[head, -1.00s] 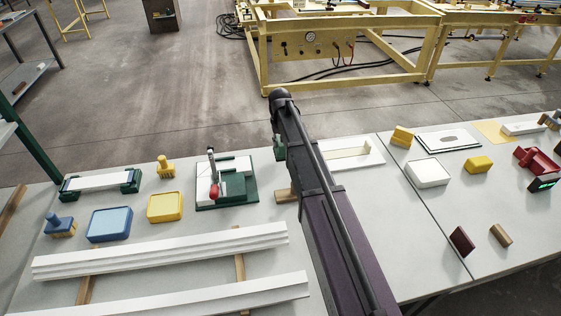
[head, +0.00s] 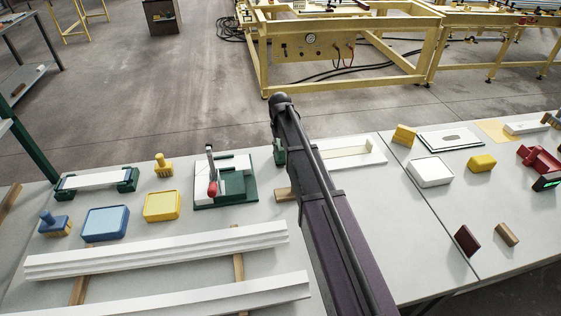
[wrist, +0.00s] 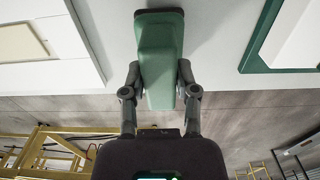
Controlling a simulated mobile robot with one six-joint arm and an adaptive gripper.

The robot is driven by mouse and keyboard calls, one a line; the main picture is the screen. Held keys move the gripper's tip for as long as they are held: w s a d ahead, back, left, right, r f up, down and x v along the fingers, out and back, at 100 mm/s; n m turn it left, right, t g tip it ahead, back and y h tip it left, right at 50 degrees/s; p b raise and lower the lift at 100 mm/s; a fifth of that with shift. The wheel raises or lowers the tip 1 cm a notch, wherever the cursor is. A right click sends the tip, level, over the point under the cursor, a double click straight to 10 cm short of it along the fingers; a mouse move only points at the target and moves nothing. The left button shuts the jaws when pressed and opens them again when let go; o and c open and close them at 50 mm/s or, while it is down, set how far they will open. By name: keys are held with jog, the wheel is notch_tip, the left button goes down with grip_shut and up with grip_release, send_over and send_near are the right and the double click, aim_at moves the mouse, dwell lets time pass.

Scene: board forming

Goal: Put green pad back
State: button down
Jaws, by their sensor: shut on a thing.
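The green pad (wrist: 159,55) is a tapered green block with a dark edge at its far end. In the wrist view, my gripper (wrist: 160,82) is shut on it, one finger on each side. The pad is over or on the pale table top; I cannot tell whether it touches. In the head view a small part of the green pad (head: 279,152) shows just left of my arm. My arm hides the gripper there.
A green fixture with a red-handled clamp (head: 248,200) stands left of the pad, and a white board (head: 367,161) lies to the right. Yellow (head: 162,206) and blue trays (head: 106,222) are farther left. Long white profiles (head: 155,252) lie in front.

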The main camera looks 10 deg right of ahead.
jog(key=shift+f+b, duration=0.3)
dwell(0.5)
jog(key=shift+c, duration=1.5)
grip_release()
jog(key=o, duration=0.3)
jog(key=shift+r, duration=0.15)
notch_tip(320, 180, up, 9)
jog(key=p, duration=0.9)
jog(key=d+p, duration=0.1)
jog(key=d, duration=2.7)
jog(key=shift+r, duration=0.45)
jog(key=shift+w+d, duration=0.1)
